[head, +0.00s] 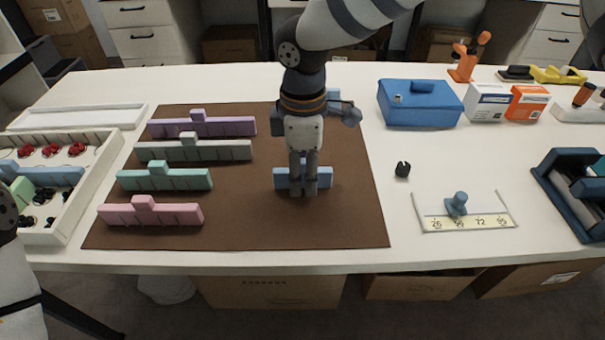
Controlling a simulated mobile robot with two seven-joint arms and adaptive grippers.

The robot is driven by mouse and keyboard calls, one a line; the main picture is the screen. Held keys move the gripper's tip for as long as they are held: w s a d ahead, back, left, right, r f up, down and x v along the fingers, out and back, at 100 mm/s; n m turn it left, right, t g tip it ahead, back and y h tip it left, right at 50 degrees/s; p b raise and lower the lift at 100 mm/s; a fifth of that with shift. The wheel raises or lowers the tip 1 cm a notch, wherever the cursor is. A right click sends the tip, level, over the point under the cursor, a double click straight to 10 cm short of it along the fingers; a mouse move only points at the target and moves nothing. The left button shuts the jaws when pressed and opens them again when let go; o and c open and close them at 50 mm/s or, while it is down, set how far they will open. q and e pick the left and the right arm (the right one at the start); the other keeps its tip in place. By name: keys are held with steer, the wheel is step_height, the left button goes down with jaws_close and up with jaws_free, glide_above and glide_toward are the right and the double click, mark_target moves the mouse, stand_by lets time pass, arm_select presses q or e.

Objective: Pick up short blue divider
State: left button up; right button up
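The short blue divider (324,178) is on the brown mat (345,225), right of the row of longer dividers. My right gripper (303,190) points straight down at its middle. The two fingers are close together with a narrow gap, and they cover the centre of the divider. Blue shows on both sides of the fingers. Whether the fingers press on the divider's raised middle or only stand around it is hidden. Part of my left arm shows at the left edge; its gripper is out of view.
Purple (215,127), grey (225,151), teal (190,180) and pink (165,213) dividers lie left on the mat. A compartment tray (95,190) stands far left. A blue box (420,104), black knob (402,169) and number strip (485,223) are right. The mat's front right is clear.

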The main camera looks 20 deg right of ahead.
jaws_close()
